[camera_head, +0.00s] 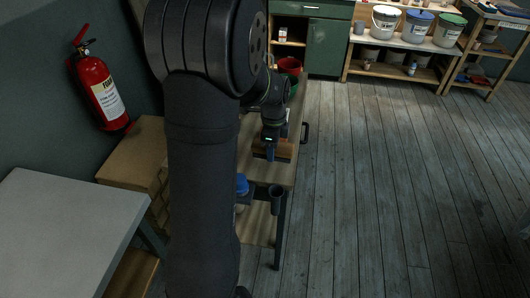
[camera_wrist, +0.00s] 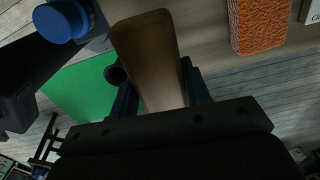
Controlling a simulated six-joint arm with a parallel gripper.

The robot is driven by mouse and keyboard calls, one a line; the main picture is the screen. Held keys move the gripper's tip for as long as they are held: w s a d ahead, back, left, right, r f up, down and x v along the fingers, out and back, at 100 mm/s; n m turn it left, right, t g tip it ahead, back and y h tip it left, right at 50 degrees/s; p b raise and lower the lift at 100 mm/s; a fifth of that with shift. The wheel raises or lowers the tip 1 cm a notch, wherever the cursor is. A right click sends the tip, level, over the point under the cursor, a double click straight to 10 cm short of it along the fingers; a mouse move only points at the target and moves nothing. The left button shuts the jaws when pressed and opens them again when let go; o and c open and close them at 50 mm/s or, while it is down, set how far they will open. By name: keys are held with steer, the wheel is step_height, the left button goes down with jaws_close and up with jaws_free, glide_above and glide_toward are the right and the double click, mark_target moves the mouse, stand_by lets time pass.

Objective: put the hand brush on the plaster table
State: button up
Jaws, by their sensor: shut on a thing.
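The hand brush shows in the wrist view as a brown wooden piece (camera_wrist: 148,50) between my gripper's dark fingers (camera_wrist: 160,92). Its bristles are not clear to see. In the head view my gripper (camera_head: 270,152) is over a narrow wooden-topped bench, shut on the brown brush (camera_head: 285,150). I cannot tell whether the brush touches the bench top. A table with a plain pale grey top (camera_head: 62,222), likely the plaster table, stands at the lower left, across my arm from the gripper. Its visible top is bare.
The wrist view shows an orange sponge-like block (camera_wrist: 257,24), a blue-topped thing (camera_wrist: 61,20) and a green surface (camera_wrist: 82,92). A red pot (camera_head: 290,65) stands at the bench's far end. Cardboard boxes (camera_head: 135,155) and a fire extinguisher (camera_head: 100,88) are at left. Open floor lies right.

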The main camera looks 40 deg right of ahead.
mark_target(266, 164)
steer(key=w, duration=0.1)
steer(key=w+f, duration=0.1)
steer(key=shift+w+a+f, duration=0.3)
steer(key=shift+f, duration=1.95)
steer(key=shift+f, duration=0.1)
steer(key=o, duration=1)
step_height(266, 164, up, 12)
steer(key=shift+r, duration=0.15)
